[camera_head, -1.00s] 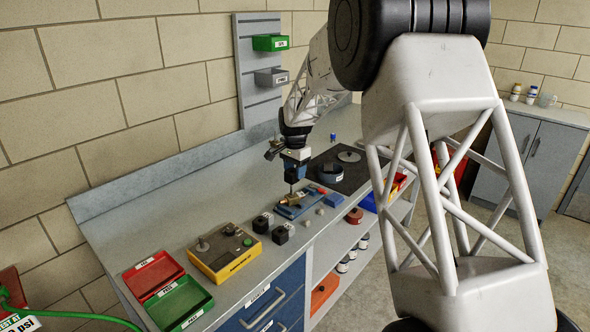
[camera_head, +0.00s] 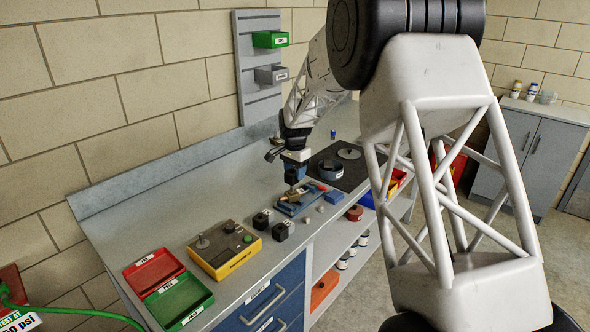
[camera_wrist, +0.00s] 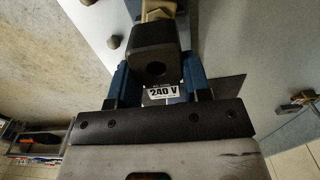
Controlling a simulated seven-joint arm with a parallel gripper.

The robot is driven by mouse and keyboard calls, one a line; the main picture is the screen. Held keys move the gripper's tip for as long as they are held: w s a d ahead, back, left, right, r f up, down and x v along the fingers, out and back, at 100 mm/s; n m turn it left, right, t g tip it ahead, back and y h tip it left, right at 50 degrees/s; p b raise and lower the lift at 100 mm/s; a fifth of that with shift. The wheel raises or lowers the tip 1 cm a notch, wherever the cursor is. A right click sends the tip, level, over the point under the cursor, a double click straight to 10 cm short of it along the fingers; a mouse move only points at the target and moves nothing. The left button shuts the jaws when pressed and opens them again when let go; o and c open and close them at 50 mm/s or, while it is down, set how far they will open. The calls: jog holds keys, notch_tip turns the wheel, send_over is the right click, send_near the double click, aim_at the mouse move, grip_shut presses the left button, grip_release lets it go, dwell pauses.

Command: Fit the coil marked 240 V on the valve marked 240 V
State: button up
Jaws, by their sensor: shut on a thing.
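My gripper (camera_wrist: 149,85) is shut on a black coil (camera_wrist: 156,50). A white label reading 240 V (camera_wrist: 163,91) shows between the blue fingers, and the coil has a round hole in its near face. A brass valve body (camera_wrist: 158,8) shows just beyond the coil in the wrist view. The valve's marking cannot be read.
Two other black coils (camera_head: 262,218) (camera_head: 284,230) stand on the bench in front. A yellow tester (camera_head: 223,249), a red tray (camera_head: 153,270) and a green tray (camera_head: 180,302) are at the lower left. The back left bench is clear.

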jog(key=shift+f, duration=1.4)
jog(key=shift+f, duration=0.45)
jog(key=o, duration=1.5)
jog(key=shift+r, duration=0.1)
jog(key=shift+r, duration=3.4)
